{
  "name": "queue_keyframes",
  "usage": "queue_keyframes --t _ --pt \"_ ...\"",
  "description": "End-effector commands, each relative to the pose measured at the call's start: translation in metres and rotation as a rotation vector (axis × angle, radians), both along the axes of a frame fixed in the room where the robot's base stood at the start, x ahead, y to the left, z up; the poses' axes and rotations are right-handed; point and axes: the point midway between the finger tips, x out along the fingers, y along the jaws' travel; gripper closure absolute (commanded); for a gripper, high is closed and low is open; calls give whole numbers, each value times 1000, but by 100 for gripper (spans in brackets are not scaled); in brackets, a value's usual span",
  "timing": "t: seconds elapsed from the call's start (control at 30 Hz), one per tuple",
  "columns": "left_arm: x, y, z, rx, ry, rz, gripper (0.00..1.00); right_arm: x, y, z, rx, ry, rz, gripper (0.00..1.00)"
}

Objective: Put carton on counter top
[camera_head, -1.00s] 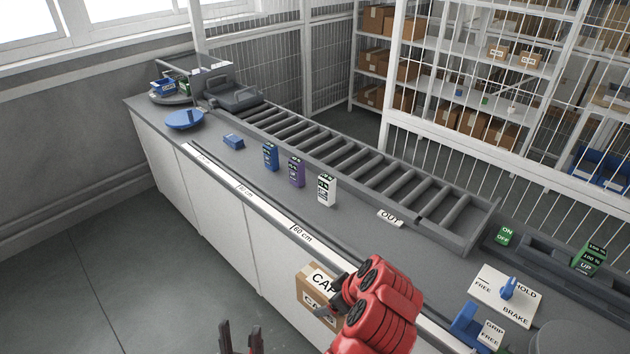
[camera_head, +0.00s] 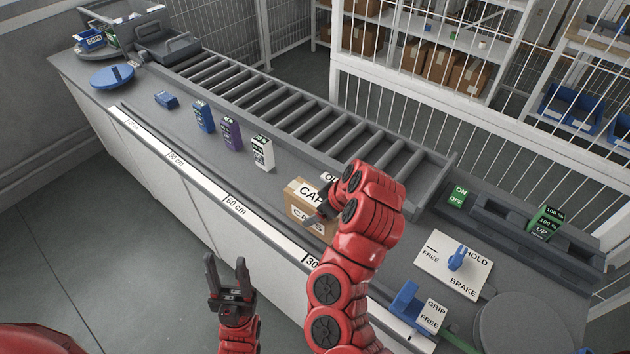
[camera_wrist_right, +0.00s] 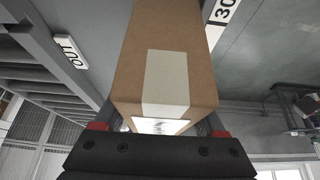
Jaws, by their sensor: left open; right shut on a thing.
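The brown carton (camera_head: 300,197), labelled "CAPS", is over the front part of the grey counter top (camera_head: 215,178) in the head view. I cannot tell whether it touches the counter. My right gripper (camera_head: 322,208) is shut on it; the arm hides its right side. In the right wrist view the carton (camera_wrist_right: 195,70) fills the middle, with a pale tape strip, close to the gripper (camera_wrist_right: 165,130). My left gripper (camera_head: 228,278) is open and empty, in front of the counter's front edge.
A white box (camera_head: 263,152), a purple box (camera_head: 231,133) and a blue box (camera_head: 203,116) stand left of the carton. A roller conveyor (camera_head: 300,115) runs behind. The "OUT" sign (camera_head: 328,177) is partly hidden. A HOLD/BRAKE panel (camera_head: 450,262) lies to the right.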

Motion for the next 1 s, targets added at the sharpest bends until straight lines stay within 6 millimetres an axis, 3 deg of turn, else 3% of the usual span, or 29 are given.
queue_keyframes --t 0.33,0.4,0.73,1.0 --pt "0 0 -41 0 0 0 50 82 -23 -13 -11 -1 -5 100" --pt "0 0 -28 0 0 0 50 89 -22 -5 -6 3 -2 100" --pt "0 0 -21 0 0 0 50 105 -24 -11 1 1 -3 100" --pt "0 0 -3 0 0 0 50 104 -24 -44 0 5 0 100"
